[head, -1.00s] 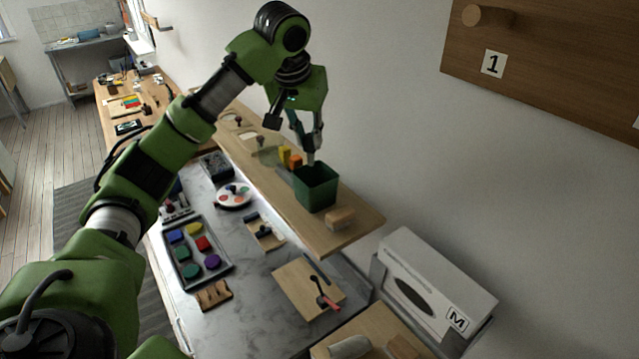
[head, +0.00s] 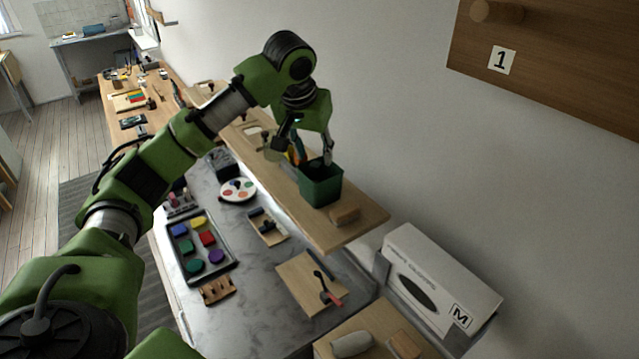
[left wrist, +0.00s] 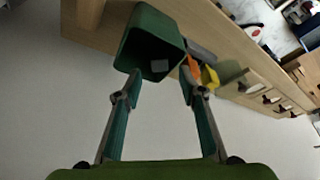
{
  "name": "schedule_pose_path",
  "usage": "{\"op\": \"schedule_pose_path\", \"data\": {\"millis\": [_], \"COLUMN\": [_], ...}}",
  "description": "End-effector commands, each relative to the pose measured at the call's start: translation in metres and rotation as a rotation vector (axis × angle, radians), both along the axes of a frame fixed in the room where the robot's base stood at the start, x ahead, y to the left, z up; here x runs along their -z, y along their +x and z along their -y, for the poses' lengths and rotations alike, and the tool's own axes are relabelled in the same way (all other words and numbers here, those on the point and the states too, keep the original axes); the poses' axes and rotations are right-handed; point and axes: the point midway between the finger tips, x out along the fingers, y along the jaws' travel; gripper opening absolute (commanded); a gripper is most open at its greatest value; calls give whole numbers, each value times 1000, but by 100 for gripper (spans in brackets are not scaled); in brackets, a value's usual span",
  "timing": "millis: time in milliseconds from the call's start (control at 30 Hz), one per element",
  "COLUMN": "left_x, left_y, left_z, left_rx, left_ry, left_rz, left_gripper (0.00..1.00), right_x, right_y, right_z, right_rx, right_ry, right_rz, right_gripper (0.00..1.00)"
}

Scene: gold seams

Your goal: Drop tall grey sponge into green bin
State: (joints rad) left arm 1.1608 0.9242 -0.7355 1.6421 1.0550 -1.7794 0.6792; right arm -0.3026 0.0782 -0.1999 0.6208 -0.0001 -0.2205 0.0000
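The green bin (head: 320,186) stands on the wooden shelf. It also shows in the left wrist view (left wrist: 140,30), its dark opening facing me. A small grey block face (left wrist: 159,66), which looks like the end of the grey sponge, shows inside the bin; its full height is hidden. My left gripper (head: 313,160) is over the bin's opening. In the left wrist view its fingers (left wrist: 157,88) are spread wide with nothing between them, so it is open and empty. My right gripper is out of view.
A tan block (head: 345,215) sits on the shelf just in front of the bin. Orange (left wrist: 194,68) and yellow (left wrist: 210,77) pieces stand close beside the bin, near a grey slab (left wrist: 200,49). The wall (head: 420,130) is close behind the shelf.

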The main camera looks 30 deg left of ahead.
Motion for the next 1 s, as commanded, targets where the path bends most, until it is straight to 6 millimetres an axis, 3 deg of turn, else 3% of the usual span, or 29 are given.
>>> {"op": "schedule_pose_path", "data": {"millis": [333,467,733,1000], "left_x": [-9,-29,-88,-107], "left_y": [-2,-10,-34,-42], "left_z": [1,3,9,9], "left_rx": [0,1,2,1], "left_ry": [0,1,-1,2], "left_rz": [3,5,5,2], "left_gripper": [37,37,37,37], "right_x": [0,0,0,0], "right_y": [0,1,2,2], "right_z": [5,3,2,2], "right_rx": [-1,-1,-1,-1], "right_ry": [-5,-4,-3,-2], "right_rz": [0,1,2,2], "right_gripper": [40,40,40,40]}}
